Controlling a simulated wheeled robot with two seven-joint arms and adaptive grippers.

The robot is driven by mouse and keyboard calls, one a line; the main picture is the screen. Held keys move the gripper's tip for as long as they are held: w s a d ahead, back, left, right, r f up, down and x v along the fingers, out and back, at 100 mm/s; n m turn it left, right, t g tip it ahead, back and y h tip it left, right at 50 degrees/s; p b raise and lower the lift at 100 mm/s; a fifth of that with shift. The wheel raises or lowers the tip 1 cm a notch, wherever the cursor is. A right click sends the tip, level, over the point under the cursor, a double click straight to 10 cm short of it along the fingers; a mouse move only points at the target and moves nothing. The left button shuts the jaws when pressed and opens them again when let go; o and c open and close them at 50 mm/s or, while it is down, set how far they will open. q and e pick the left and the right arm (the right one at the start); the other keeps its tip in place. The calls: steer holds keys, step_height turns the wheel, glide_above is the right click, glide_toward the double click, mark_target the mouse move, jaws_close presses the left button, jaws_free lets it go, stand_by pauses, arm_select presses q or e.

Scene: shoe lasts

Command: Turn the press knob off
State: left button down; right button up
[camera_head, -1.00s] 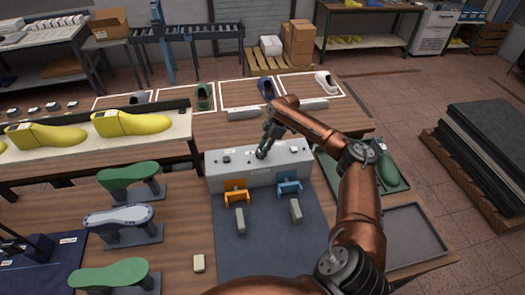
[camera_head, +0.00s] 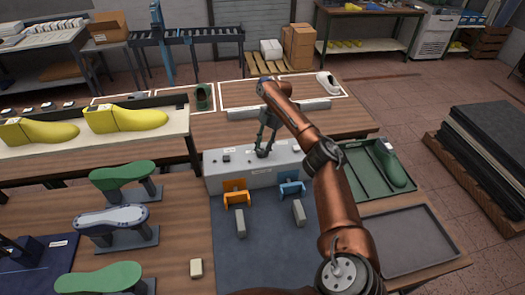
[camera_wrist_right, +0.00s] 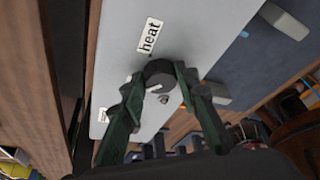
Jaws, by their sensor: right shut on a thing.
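The grey press box (camera_head: 215,181) stands on the table in the middle of the head view. My right gripper (camera_head: 265,152) reaches down to its top panel. In the right wrist view the gripper (camera_wrist_right: 160,80) is shut on a dark round knob (camera_wrist_right: 160,67), one finger on each side. A second label (camera_wrist_right: 102,114) is partly hidden by a finger. The knob's pointer direction is unclear. My left gripper is in neither view.
Orange (camera_head: 236,197) and blue (camera_head: 291,190) clamps are at the front of the box. A green tray (camera_head: 360,182) with a green last lies to the right. Yellow lasts (camera_head: 125,118) stand on a shelf at the left.

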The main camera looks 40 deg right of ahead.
stand_by(0.4)
steer(key=o, duration=1.1)
steer(key=shift+o, duration=0.2)
steer(key=v, duration=0.7)
steer(key=shift+r, duration=0.25)
steer(key=shift+d, duration=0.1)
